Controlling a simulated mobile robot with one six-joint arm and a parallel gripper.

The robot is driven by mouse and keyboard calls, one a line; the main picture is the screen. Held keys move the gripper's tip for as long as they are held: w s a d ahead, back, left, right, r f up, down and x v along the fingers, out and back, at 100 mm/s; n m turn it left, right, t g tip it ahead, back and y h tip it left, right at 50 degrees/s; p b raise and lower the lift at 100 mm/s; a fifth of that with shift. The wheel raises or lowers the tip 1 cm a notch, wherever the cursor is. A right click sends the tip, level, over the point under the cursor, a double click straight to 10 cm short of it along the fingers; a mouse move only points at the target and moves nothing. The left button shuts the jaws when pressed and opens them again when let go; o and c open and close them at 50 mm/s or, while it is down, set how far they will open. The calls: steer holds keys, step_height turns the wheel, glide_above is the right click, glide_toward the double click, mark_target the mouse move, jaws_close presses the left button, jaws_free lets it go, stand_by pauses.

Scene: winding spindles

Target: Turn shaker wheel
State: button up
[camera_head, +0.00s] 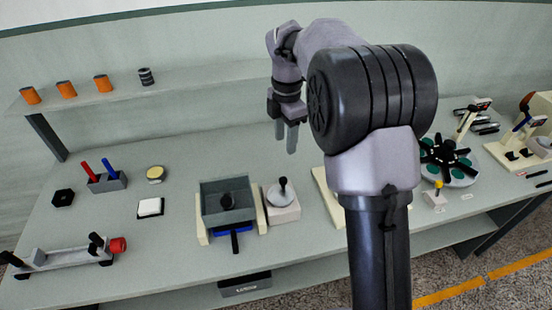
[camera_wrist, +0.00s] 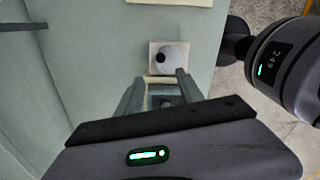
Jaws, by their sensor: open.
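A grey round wheel (camera_head: 281,193) with a small upright knob sits on a pale square block (camera_head: 285,212), beside the grey open box (camera_head: 228,215). I take this to be the shaker wheel. In the wrist view the wheel (camera_wrist: 168,57) and its pale block (camera_wrist: 153,66) lie just beyond the fingertips. My gripper (camera_head: 286,143) hangs in the air above the table, fingers down, apart from the wheel. In the wrist view its fingers (camera_wrist: 160,76) are spread and empty.
A green-dotted carousel (camera_head: 449,160) and several devices stand at the right. Red and blue sticks stand in a grey holder (camera_head: 108,183) at the left, near a white pad (camera_head: 150,207). Orange spools (camera_head: 66,90) sit on the back shelf. The table behind the grey box is clear.

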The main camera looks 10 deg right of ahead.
mark_target(284, 179)
step_height(284, 179, down, 17)
steer(key=b, duration=0.7)
steer(key=shift+c, duration=0.3)
jaws_close()
